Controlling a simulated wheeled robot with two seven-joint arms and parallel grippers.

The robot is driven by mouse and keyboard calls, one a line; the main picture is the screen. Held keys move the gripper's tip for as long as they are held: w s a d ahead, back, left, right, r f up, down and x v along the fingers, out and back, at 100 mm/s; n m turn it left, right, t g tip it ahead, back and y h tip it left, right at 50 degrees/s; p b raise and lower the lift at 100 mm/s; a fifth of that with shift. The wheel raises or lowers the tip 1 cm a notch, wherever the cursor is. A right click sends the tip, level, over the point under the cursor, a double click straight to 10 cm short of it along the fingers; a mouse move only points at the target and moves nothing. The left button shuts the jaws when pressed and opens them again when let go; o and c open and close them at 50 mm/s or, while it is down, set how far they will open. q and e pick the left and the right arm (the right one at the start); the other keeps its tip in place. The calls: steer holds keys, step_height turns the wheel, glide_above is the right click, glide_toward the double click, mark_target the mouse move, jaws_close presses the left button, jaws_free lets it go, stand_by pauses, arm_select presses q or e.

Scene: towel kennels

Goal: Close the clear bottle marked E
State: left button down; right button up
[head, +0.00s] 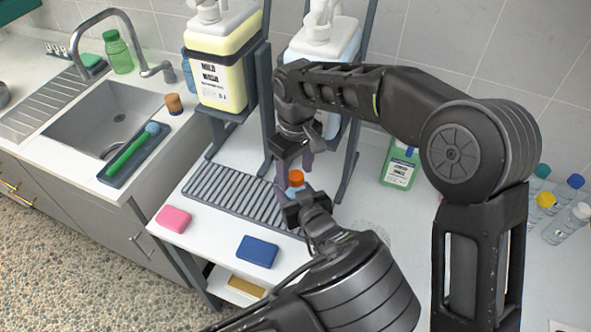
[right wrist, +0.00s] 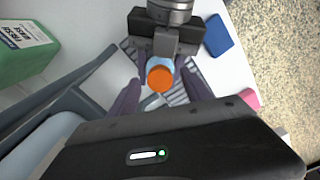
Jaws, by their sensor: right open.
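A small clear bottle with bluish contents (head: 295,188) stands upright over the grey drain grille, with an orange cap (head: 296,177) on its top. No letter on it can be read. My left gripper (right wrist: 162,62) has its fingers on both sides of the bottle, just below the cap, and holds it. My right gripper (head: 294,172) reaches down from above with its fingers apart. In the right wrist view the orange cap (right wrist: 160,78) shows between and beyond its open fingers (right wrist: 160,92). Whether the cap is fully tightened cannot be told.
Large dispensers, one yellow (head: 222,62) and one pale blue (head: 325,45), stand on racks behind. A green container (head: 399,168) is to the right. Several capped clear bottles (head: 566,222) stand far right. Pink (head: 173,218) and blue (head: 257,251) sponges lie in front, near the counter edge.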

step_height(320, 180, up, 8)
steer(key=shift+f, duration=0.25)
arm_select(q)
steer(key=c, duration=0.6)
jaws_free()
steer(key=shift+o, duration=0.2)
steer(key=shift+b+v, duration=0.45)
steer(key=shift+v, duration=3.5)
arm_select(e)
steer(key=shift+f, duration=0.5)
arm_select(q)
steer(key=shift+w, duration=0.1)
arm_select(e)
steer(key=shift+s, duration=0.1)
